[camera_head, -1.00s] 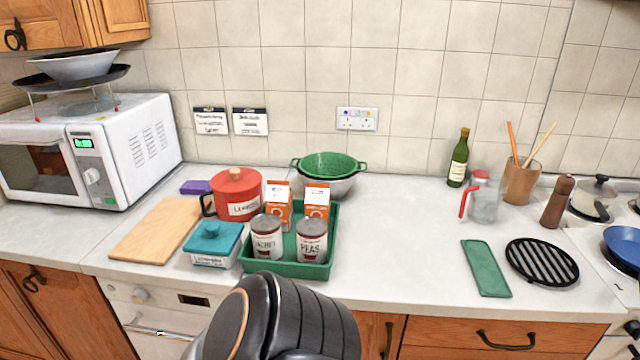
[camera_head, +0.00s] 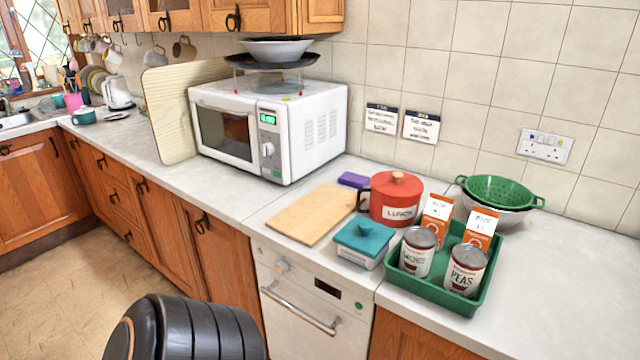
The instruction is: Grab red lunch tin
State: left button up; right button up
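The red lunch tin (camera_head: 393,197) is a round red pot-like tin with a lid, a tan knob, a dark side handle on its left and a white label reading "LUNCH". It stands upright on the counter, behind a teal-lidded box (camera_head: 364,241) and right of a wooden board (camera_head: 313,214). Its lower front is partly hidden by the box. A dark ribbed part of my own body shows at the bottom left, apart from the tin. Neither gripper's fingers are in view.
A green tray (camera_head: 436,293) with cans and cartons stands close on the tin's right. A green colander (camera_head: 499,191) is behind the tray. A purple block (camera_head: 353,180) lies behind the board. A white microwave (camera_head: 268,124) stands to the left. The counter's front right is clear.

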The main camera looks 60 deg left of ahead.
aim_at(393, 213)
jog(key=u, duration=1.55)
